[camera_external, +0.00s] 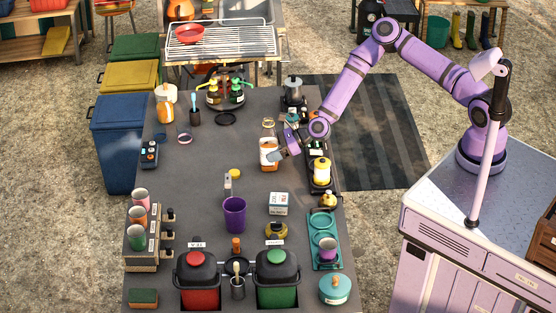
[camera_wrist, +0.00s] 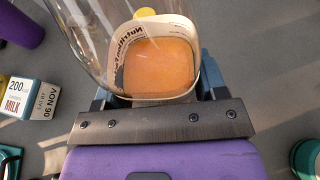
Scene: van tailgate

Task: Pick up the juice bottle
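The juice bottle (camera_external: 268,158) stands upright on the grey table in the external view. It has clear glass, orange juice and a white label. In the wrist view the bottle (camera_wrist: 158,70) is seen from above at a slant, with its glass top towards the upper left. My gripper (camera_external: 278,155) is low at the bottle's right side in the external view. In the wrist view its blue-grey fingers (camera_wrist: 157,90) lie to the left and right of the bottle. Whether both fingers press on the glass cannot be made out.
A black rack with a yellow-bodied bottle (camera_external: 321,172) stands close right of my gripper. A milk carton (camera_external: 279,203) and a purple cup (camera_external: 234,215) stand nearer the front. The table left of the bottle is fairly clear.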

